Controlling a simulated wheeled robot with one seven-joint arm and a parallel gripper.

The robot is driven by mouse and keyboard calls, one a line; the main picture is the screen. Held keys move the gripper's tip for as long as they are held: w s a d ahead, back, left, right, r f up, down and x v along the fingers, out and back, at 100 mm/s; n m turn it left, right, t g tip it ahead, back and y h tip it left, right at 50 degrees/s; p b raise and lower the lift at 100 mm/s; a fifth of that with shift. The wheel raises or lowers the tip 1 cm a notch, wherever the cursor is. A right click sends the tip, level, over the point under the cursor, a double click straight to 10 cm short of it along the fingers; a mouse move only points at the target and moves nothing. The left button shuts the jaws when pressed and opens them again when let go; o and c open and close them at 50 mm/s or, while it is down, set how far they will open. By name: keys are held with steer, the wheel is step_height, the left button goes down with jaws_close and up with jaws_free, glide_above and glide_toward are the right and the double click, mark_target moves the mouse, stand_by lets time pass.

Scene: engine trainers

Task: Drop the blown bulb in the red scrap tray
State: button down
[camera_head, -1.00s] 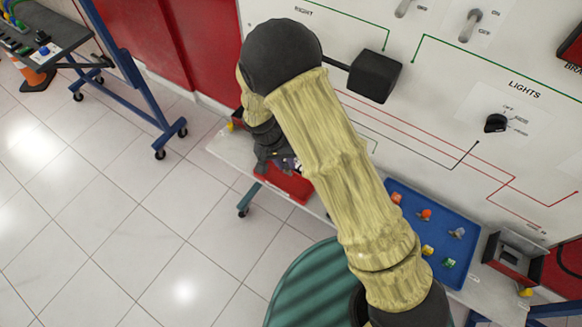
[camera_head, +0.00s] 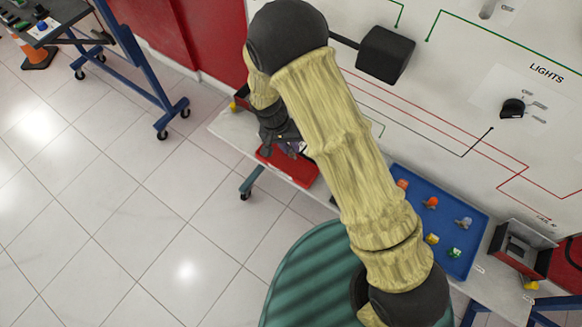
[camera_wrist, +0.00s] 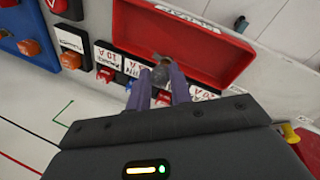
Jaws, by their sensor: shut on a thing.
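My gripper (camera_wrist: 160,88) is shut on a small grey bulb (camera_wrist: 162,72), which shows between its purple fingertips in the wrist view. The red scrap tray (camera_wrist: 165,28) lies just beyond the fingertips in that view, with a lettered label on its rim; the bulb overlaps its near edge. In the head view my gripper (camera_head: 290,146) is over the back part of the red scrap tray (camera_head: 298,175). The exact height of the bulb above the tray is hard to tell, and the bulb is not clear in the head view.
A blue tray (camera_head: 462,258) with several coloured bulbs lies further right on the bench. A grey open box (camera_head: 520,250) stands beyond it. The white panel (camera_head: 450,90) rises behind the bench.

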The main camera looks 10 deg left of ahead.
steer(key=shift+f+b, duration=0.6)
steer(key=shift+f, duration=0.7)
steer(key=c, duration=1.2)
jaws_free()
steer(key=b+v, duration=0.1)
steer(key=v, duration=1.6)
steer(key=shift+r, duration=0.25)
